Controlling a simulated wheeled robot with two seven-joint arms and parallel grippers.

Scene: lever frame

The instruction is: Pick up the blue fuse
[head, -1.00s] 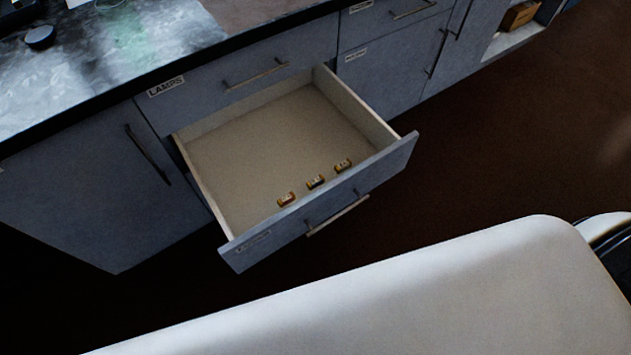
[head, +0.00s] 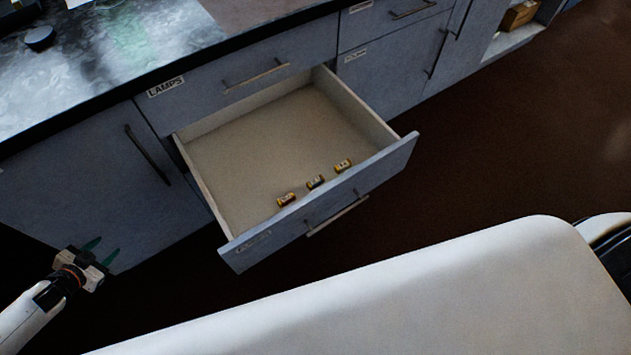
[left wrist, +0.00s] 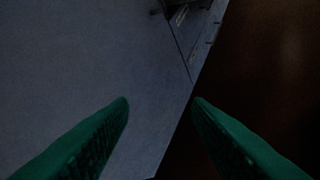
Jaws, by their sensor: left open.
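Three small fuses lie in a row inside the open drawer (head: 262,150), near its front panel. The left fuse (head: 286,199) has a reddish band. The middle fuse (head: 315,182) looks darkest, and the right fuse (head: 343,165) looks yellowish. All have brass-coloured parts; none is clearly blue at this size. My left gripper (head: 106,247) is open and empty at the lower left, in front of the cabinet and well left of the drawer. In the left wrist view its two green fingers (left wrist: 161,103) are spread apart, with no fuse in sight. My right gripper is not in view.
The drawer's front panel (head: 322,208) and side walls stand up around the fuses. A cabinet door with a handle (head: 147,155) is left of the drawer. A counter (head: 100,70) runs above. Dark floor lies right of the drawer.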

